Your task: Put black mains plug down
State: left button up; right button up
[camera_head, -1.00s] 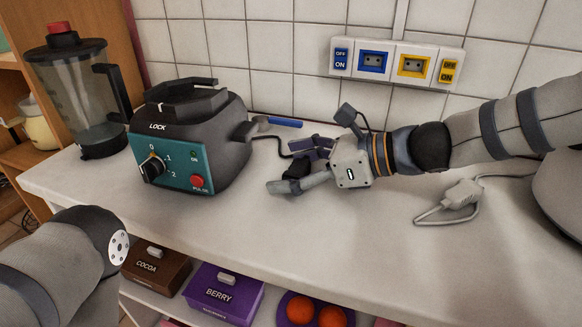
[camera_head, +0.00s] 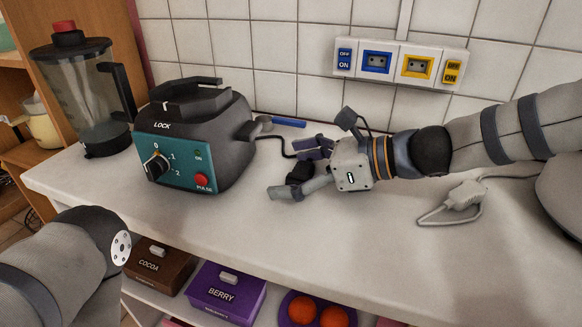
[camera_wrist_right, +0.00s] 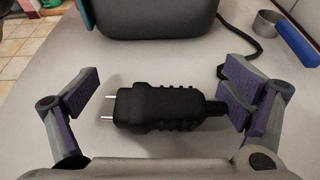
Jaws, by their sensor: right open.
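The black mains plug (camera_head: 299,171) lies on the white counter, right of the blender base, between the fingers of my right gripper (camera_head: 290,170). In the right wrist view the plug (camera_wrist_right: 160,107) lies on its side, its two metal pins pointing left and its ribbed body whole in view. The right gripper (camera_wrist_right: 160,97) is open there, with purple-padded fingers apart on both sides. A gap shows at the pin end; the cord end is close to the right finger, and I cannot tell if they touch. The left arm shows at the left edge, but its gripper does not.
The blender base (camera_head: 194,140) with its teal panel stands left of the plug. A blue-handled scoop (camera_head: 288,122) lies behind. Wall sockets (camera_head: 400,64) are above. A grey-white plug (camera_head: 462,197) with cord lies right. The front counter is clear.

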pick_arm(q)
jog(key=shift+f, duration=0.1)
pick_arm(e)
jog(key=shift+d+f, duration=0.3)
jog(key=shift+f, duration=0.35)
jog(key=shift+w+r, duration=0.1)
jog(key=shift+r, duration=0.25)
jog(key=v, duration=0.4)
jog(key=r+p+v, duration=0.1)
jog(key=v, duration=0.2)
jog(key=p+v, duration=0.1)
jog(key=v, duration=0.3)
jog(key=shift+r, duration=0.3)
pick_arm(q)
jog(key=shift+w+d+r+t, duration=0.1)
jog(key=shift+w+r+t, duration=0.3)
jog(key=shift+w+r, duration=0.8)
pick_arm(e)
jog(key=shift+d, duration=0.45)
pick_arm(q)
jog(key=shift+s, duration=0.1)
